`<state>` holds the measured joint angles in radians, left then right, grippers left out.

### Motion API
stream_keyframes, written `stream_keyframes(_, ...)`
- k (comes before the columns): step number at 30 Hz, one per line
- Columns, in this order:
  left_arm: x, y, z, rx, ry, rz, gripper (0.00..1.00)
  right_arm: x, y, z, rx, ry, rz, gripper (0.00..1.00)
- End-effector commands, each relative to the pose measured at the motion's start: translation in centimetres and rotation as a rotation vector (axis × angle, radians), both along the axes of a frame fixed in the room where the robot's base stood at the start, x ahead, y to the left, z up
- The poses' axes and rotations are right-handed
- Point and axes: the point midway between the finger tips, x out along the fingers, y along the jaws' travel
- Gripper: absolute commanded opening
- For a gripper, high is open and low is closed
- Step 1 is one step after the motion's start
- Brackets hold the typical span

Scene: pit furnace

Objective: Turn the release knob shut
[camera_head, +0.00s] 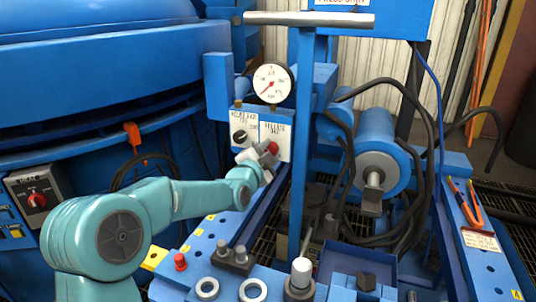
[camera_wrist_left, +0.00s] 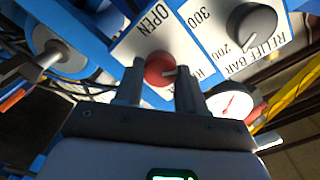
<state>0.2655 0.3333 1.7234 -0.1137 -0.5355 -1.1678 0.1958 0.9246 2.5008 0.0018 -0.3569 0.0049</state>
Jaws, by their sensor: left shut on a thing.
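The red release knob (camera_head: 272,147) sits on a white label plate (camera_head: 279,127) below the dial gauge in the head view. In the left wrist view the red knob (camera_wrist_left: 159,69) lies between my two fingers, with a pale mark at its right side. The knob is partly hidden by the gripper in the head view. My right gripper is not in view.
A black relief knob (camera_head: 240,136) is just left of the red knob, and a dial gauge (camera_head: 272,83) is above. A blue upright post (camera_head: 302,140) stands close on the right. A blue bench with rings (camera_head: 253,290) and a red button (camera_head: 180,261) lies in front.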

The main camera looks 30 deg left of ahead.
Motion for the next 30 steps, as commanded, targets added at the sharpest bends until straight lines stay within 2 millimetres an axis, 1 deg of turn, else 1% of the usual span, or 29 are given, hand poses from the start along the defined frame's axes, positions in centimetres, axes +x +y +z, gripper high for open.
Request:
stream_keyframes(21,0.0,-0.1,0.1,0.66,0.159,0.0,0.09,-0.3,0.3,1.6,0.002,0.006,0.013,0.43)
stream_keyframes(30,0.0,-0.1,0.1,0.898,0.216,0.001,0.09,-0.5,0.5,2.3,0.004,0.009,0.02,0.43)
